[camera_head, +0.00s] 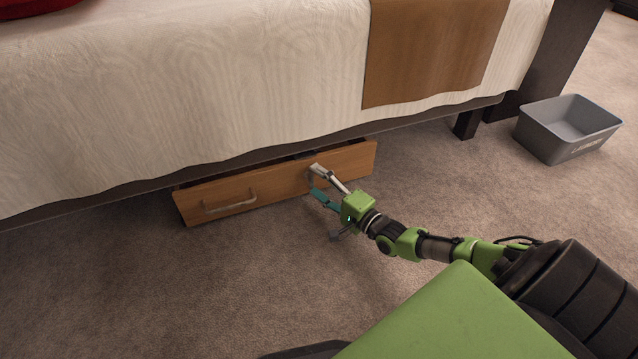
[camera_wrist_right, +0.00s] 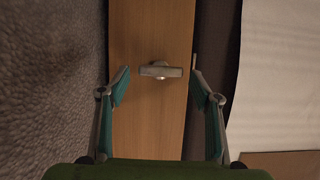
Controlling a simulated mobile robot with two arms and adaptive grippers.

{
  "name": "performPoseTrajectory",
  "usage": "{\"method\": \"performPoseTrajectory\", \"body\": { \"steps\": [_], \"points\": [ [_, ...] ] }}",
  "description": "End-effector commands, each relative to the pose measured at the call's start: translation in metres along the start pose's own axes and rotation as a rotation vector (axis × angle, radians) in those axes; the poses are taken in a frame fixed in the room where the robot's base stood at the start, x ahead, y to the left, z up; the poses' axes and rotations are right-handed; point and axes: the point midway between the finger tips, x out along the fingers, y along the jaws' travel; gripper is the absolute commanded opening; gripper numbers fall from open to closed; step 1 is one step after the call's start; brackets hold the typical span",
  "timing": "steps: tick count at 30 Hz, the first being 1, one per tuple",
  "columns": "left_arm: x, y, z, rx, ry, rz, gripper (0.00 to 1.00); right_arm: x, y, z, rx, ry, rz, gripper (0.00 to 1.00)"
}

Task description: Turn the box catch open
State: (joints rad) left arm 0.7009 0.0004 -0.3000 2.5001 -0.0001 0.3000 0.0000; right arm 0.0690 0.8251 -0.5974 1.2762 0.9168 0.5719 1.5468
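The box (camera_head: 285,181) is a long wooden drawer-like box under the bed, with a light metal handle (camera_head: 230,204) on the left part of its front. In the right wrist view, the metal catch (camera_wrist_right: 160,71) is a short grey bar with a round centre. It lies across the width of the wooden front (camera_wrist_right: 150,120). My right gripper (camera_head: 312,181) is at the right part of the box front. Its two fingers are open on either side of the catch, with a gap to it on both sides. In the head view the catch cannot be made out. My left gripper is not in view.
The bed (camera_head: 200,80) with a pale cover overhangs the box, its dark frame close above. A grey bin (camera_head: 568,128) stands on the carpet at the right, beyond a dark bed leg (camera_head: 466,124). The carpet before the box is clear.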

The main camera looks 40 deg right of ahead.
Motion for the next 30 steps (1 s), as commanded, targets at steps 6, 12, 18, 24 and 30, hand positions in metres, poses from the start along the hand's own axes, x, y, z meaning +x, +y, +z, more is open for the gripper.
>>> {"method": "performPoseTrajectory", "body": {
  "steps": [6,12,18,24,30],
  "points": [
    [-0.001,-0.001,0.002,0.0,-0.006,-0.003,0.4,-0.004,0.001,0.001,-0.001,-0.001,0.001,0.58],
    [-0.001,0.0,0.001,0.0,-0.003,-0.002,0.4,-0.032,0.002,0.001,-0.001,-0.002,0.005,0.58],
    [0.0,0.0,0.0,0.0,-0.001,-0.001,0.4,-0.073,0.002,0.0,-0.001,-0.001,0.006,0.58],
    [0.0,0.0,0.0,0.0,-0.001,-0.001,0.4,-0.104,0.001,0.0,0.0,0.0,0.003,0.58],
    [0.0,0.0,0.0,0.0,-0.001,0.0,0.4,-0.119,0.0,0.0,0.0,0.0,0.0,0.58]
  ]
}}
